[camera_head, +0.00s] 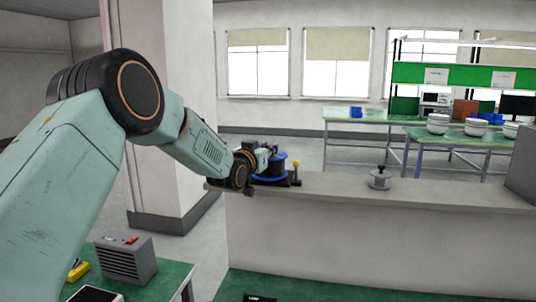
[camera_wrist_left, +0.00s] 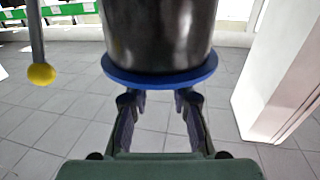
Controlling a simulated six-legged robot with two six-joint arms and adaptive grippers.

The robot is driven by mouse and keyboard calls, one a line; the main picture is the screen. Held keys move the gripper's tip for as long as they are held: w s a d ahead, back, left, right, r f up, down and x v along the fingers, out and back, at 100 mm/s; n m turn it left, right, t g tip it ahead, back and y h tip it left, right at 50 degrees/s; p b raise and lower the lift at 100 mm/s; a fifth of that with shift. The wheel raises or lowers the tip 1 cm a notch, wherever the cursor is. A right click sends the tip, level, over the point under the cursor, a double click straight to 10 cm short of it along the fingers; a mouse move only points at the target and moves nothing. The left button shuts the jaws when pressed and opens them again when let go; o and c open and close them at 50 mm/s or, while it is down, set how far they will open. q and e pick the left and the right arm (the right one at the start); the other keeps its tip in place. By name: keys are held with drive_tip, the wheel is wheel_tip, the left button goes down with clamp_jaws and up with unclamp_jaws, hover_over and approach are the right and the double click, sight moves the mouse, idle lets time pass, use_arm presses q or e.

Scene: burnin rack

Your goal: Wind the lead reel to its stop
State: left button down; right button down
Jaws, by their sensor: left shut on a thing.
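The lead reel (camera_head: 270,181) stands on the grey ledge, with a dark drum and blue flanges. In the left wrist view the reel's dark drum (camera_wrist_left: 160,35) and blue flange fill the top middle. My left gripper (camera_head: 264,157) reaches it from the left. Its two dark fingers (camera_wrist_left: 159,98) run up to the blue flange, spread around part of the reel; their tips are partly hidden by the flange. A yellow ball (camera_head: 296,163) on a thin rod stands right of the reel; it also shows in the left wrist view (camera_wrist_left: 41,74). My right gripper is out of view.
The grey ledge (camera_head: 440,195) runs to the right, mostly clear, with a small grey knobbed piece (camera_head: 379,178) on it. A pillar (camera_head: 165,110) stands behind my left arm. A grey box (camera_head: 125,260) sits on a green bench at lower left. Workbenches with bowls (camera_head: 475,127) stand behind.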

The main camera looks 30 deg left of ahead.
use_arm(q)
drive_tip(key=shift+a+m+h, duration=0.2)
drive_tip(key=shift+m+h, duration=0.3)
drive_tip(key=shift+h, duration=0.3)
drive_tip(key=shift+r+m+h+p, duration=0.15)
drive_tip(key=shift+m+h+p, duration=0.15)
drive_tip(key=shift+h, duration=0.2)
drive_tip(key=shift+w+a+m+g+h+p, duration=0.1)
drive_tip(key=shift+m+g+h+p, duration=0.25)
drive_tip(key=shift+m+h+p, duration=0.7)
drive_tip(key=shift+a+m+g+h+p, duration=0.1)
drive_tip(key=shift+m+g+h+p, duration=0.4)
drive_tip(key=shift+h+p, duration=0.85)
drive_tip(key=shift+m+h, duration=0.25)
drive_tip(key=shift+h, duration=0.05)
drive_tip(key=c, duration=1.2)
unclamp_jaws()
drive_tip(key=shift+o, duration=0.2)
